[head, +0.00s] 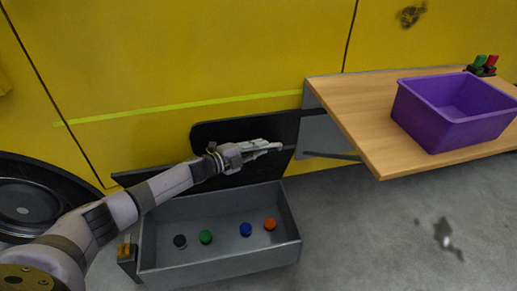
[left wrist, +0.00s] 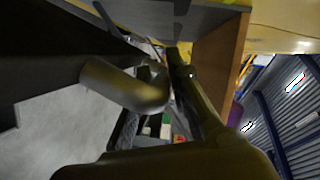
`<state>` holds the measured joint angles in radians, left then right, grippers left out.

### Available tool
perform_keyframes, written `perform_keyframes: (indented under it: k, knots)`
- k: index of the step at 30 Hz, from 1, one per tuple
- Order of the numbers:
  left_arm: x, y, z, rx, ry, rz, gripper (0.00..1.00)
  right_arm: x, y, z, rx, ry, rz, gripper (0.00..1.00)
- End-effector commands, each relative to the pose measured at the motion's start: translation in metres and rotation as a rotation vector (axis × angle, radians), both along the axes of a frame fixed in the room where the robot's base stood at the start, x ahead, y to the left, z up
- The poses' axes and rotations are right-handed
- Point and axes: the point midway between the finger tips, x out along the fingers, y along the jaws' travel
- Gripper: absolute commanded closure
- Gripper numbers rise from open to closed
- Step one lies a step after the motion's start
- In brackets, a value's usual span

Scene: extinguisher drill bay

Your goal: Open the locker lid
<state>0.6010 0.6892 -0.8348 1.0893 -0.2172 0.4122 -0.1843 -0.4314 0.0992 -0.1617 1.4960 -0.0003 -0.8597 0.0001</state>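The grey locker (head: 218,262) stands on the floor against the yellow vehicle side, its inside visible from above. Its dark lid (head: 225,131) is raised behind the box and leans up near the vehicle. Several round pieces lie on the locker floor, among them a green one (head: 206,237), a blue one (head: 246,230) and an orange one (head: 270,224). My left gripper (head: 264,146) is in front of the raised lid, above the box. In the left wrist view, a grey curved bar (left wrist: 125,86) shows close to the gripper. Whether the fingers hold anything is unclear. My right gripper is not visible.
A wooden shelf (head: 352,116) juts out at the right, with a purple bin (head: 455,134) on it. A small stand with green and red pieces (head: 482,68) is behind the bin. A dark wheel (head: 30,200) is at the left. Floor at the lower right is mostly clear.

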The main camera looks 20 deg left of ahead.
Motion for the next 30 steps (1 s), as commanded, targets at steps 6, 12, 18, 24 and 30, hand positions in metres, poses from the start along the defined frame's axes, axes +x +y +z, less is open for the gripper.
perform_keyframes:
  k: [6,12,18,24,30]
  knots:
    - [-0.001,0.0,-0.001,0.0,0.001,0.0,0.67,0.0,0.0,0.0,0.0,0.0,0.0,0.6]
    - [-0.001,-0.001,-0.001,-0.001,0.003,-0.001,0.67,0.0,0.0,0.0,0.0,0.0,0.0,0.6]
    - [-0.007,0.004,-0.002,-0.001,0.004,0.0,0.67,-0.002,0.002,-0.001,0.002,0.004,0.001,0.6]
    - [-0.036,0.025,0.001,0.001,0.007,0.001,0.67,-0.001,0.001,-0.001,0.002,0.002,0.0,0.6]
    - [-0.071,0.05,0.007,0.002,0.007,0.002,0.67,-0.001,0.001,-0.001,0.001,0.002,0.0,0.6]
